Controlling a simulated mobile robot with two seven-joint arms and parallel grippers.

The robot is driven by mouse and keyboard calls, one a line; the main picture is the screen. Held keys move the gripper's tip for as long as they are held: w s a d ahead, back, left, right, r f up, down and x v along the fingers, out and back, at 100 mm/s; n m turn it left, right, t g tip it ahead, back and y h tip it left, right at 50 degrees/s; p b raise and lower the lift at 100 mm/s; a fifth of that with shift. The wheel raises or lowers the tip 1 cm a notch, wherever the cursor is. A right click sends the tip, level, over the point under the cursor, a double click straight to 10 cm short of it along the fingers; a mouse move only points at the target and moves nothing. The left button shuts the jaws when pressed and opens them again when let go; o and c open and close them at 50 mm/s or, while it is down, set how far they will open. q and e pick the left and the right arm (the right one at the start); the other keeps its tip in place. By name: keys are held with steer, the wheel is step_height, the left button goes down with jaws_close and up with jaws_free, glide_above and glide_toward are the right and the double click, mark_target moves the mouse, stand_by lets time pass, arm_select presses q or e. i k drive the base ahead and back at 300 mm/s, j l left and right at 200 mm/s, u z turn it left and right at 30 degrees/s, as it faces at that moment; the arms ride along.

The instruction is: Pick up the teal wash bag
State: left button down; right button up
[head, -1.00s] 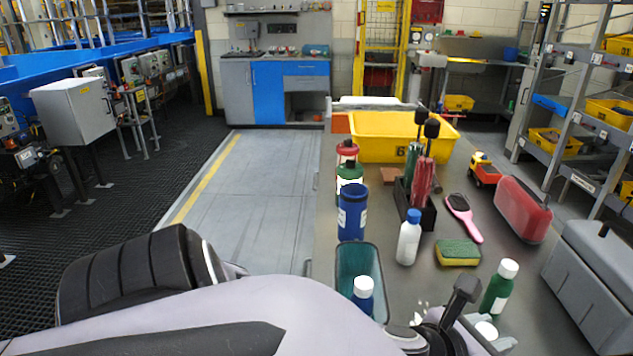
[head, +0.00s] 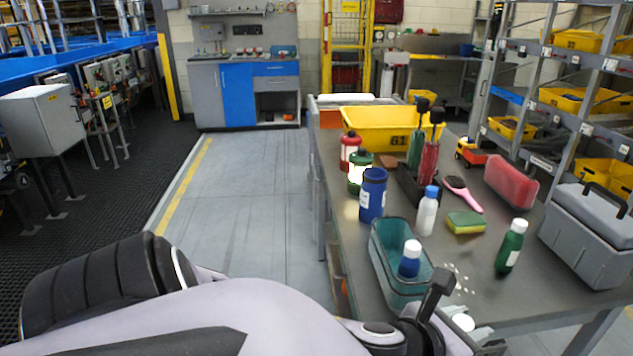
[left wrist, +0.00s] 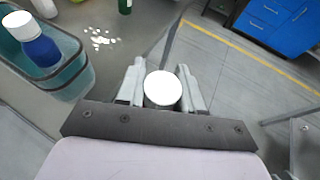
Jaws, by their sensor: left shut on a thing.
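A teal open-topped container (head: 388,278) stands at the table's near left edge in the head view, with a white-capped blue bottle (head: 409,262) in it. I cannot tell whether this is the wash bag. It also shows at the upper left of the left wrist view (left wrist: 72,84). My left gripper (left wrist: 162,84) is shut on a white round-topped thing (left wrist: 163,90), whose body is mostly hidden below its top. In the head view, this white top (head: 463,322) is right of and nearer than the teal container, apart from it. My right gripper is not in view.
White crumbs (head: 458,283) lie right of the teal container. A blue canister (head: 372,196), white bottle (head: 427,214), sponge (head: 465,222), green bottle (head: 511,247) and pink brush (head: 463,195) stand or lie beyond. A yellow bin (head: 375,132) is farther back. Open floor lies left of the table.

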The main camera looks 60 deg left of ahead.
mark_target(389, 235)
steer(key=k+j+z, duration=0.2)
steer(key=k+j, duration=0.25)
steer(key=k+j+z, duration=0.1)
steer(key=j, duration=0.2)
steer(key=k+j, duration=0.15)
steer(key=j, duration=0.15)
steer(key=j+z, duration=0.15)
steer(key=j, duration=0.5)
steer(key=k+j+z, duration=0.2)
steer(key=j, duration=0.4)
steer(key=i+j, duration=0.1)
steer(key=j, duration=0.25)
steer(key=i+j+z, duration=0.1)
steer(key=j, duration=0.25)
steer(key=i+j, duration=0.1)
steer(key=j, duration=0.25)
steer(key=l, duration=0.4)
